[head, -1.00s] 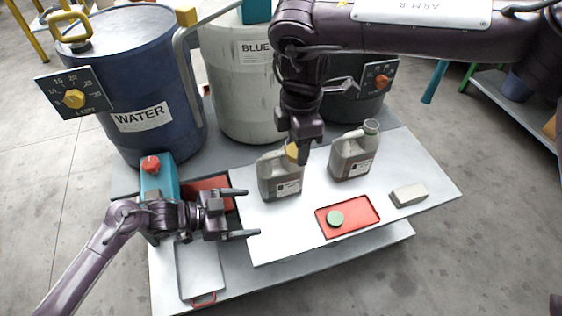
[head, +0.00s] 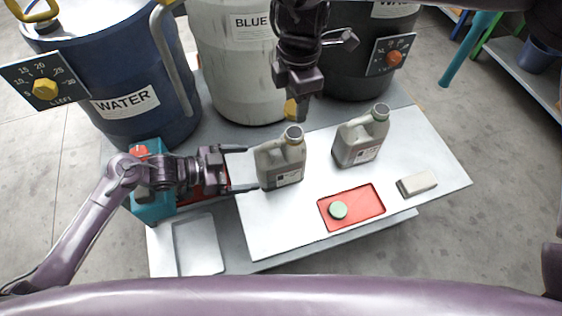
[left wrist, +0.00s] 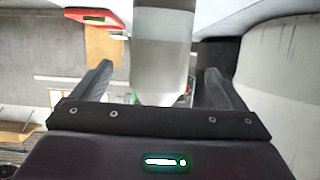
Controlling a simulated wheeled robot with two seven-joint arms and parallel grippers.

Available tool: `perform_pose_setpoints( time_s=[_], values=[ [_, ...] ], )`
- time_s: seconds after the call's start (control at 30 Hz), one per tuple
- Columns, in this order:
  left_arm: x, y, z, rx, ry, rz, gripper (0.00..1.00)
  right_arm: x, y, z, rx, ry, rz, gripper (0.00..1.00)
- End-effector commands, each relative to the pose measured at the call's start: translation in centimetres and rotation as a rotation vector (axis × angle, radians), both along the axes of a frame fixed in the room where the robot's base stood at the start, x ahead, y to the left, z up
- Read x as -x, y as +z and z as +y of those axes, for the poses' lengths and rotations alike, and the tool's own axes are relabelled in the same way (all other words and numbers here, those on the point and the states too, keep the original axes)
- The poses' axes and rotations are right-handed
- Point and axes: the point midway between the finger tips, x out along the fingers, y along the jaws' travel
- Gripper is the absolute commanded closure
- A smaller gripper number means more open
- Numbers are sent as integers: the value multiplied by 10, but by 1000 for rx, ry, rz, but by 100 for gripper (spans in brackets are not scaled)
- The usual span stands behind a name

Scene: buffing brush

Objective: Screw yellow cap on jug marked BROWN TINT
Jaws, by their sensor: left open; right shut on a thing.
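Two grey jugs with handles stand on the white table. The right jug (head: 361,137) also has a label that I cannot read. My right gripper (head: 298,105) is shut on the yellow cap (head: 290,110), holding it above and behind the left jug's mouth, apart from it. My left gripper (head: 252,168) is open at the left jug's left side. In the left wrist view, the grey jug body (left wrist: 162,50) shows between the spread fingers.
A red tray (head: 361,212) with a green cap (head: 338,210) lies at the front right, beside a pale block (head: 417,184). A teal container (head: 152,207) stands left, near an empty metal tray (head: 197,250). Large WATER (head: 125,75) and BLUE (head: 235,80) drums stand behind.

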Motion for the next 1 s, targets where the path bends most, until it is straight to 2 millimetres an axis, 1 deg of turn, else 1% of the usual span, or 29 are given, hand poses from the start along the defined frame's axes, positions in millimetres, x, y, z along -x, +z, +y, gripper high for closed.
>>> perform_pose_setpoints(
  time_s=[0.3, 0.43, 0.6, 0.87, 1.0],
  values=[
    [-14, -17, -41, 2, 0, 0, 6, 0, 0, 0, 0, -1, 0, 79],
    [-18, -23, -54, 1, 0, 0, 6, 0, 0, 0, 0, -1, 0, 79],
    [-21, -27, -61, 0, 1, 0, 6, 0, 0, 0, 0, -1, 0, 79],
    [-21, -27, -62, -1, 1, 0, 6, 0, 0, 0, 0, -1, 0, 79],
    [-21, -27, -62, -1, 0, -1, 23, 0, 0, 0, 0, -1, 0, 79]
  ],
)
